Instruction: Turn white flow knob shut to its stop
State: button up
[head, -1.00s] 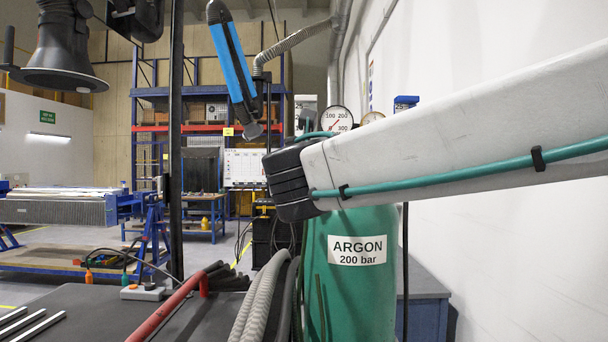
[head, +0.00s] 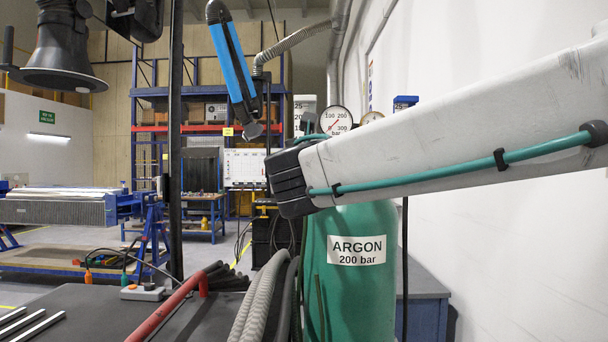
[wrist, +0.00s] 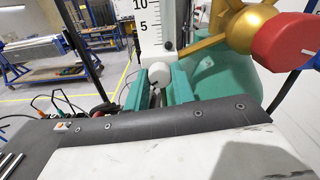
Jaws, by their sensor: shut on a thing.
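The white flow knob (wrist: 158,73) is in the middle of the wrist view, at the foot of a white flow meter (wrist: 152,25) with a scale marked 10 and 5. My gripper (wrist: 158,79) has its two teal fingers on either side of the knob and is shut on it. The fingers hide the knob's sides, and I see no mark that tells how far it is turned. In the head view the upper flow meter (head: 304,108) shows partly behind my arm; the knob and my fingers are hidden there.
The green argon cylinder (head: 340,285) stands behind my arm. A brass valve (wrist: 250,28) with a red handwheel (wrist: 290,42) is close to the right of the knob. A pressure gauge (head: 336,121) sits above the cylinder. Grey hoses (head: 262,295) run at its left.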

jog(key=m, duration=2.4)
jog(key=shift+f+m, duration=0.1)
jog(key=shift+m, duration=0.2)
dwell(0.4)
jog(key=o, duration=1)
jog(key=shift+s, duration=0.1)
jog(key=s, duration=0.7)
jog(key=shift+s+a, duration=0.15)
jog(key=shift+s, duration=0.15)
